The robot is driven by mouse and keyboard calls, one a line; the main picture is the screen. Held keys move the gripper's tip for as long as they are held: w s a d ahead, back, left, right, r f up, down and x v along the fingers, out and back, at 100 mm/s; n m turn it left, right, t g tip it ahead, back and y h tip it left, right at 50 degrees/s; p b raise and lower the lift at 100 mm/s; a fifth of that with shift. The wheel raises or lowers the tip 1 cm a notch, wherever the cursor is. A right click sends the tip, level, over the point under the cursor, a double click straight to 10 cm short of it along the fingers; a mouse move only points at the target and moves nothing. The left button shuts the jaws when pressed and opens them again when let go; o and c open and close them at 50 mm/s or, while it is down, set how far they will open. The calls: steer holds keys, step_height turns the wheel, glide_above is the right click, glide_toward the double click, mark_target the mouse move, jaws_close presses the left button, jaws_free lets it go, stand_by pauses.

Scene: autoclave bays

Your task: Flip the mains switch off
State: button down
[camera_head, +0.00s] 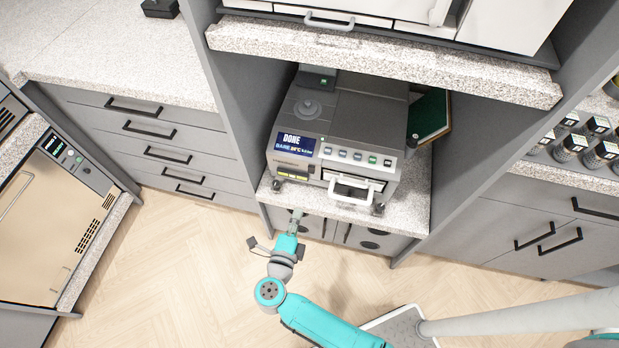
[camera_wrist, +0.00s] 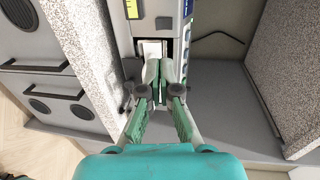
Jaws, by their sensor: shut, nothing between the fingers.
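The grey autoclave (camera_head: 340,120) stands in the bay with a lit display (camera_head: 297,144) reading DONE and a row of buttons below a dark top. A white handle (camera_head: 350,188) is low on its front. I cannot make out for sure which part is the mains switch. My gripper (camera_head: 298,213) is shut and empty, in front of the shelf edge. In the wrist view its fingertips (camera_wrist: 159,72) overlap the autoclave's lower front and hide part of it; contact cannot be told.
The speckled shelf edge (camera_head: 330,205) runs below the autoclave; vented cupboard doors are under it. Grey side walls bound the bay, and a thick counter (camera_head: 390,62) overhangs it. A green board (camera_head: 430,115) leans at right. Wooden floor is clear at left.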

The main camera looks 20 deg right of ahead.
mark_target(312, 173)
steer(key=x, duration=1.4)
steer(key=shift+d+f, duration=0.1)
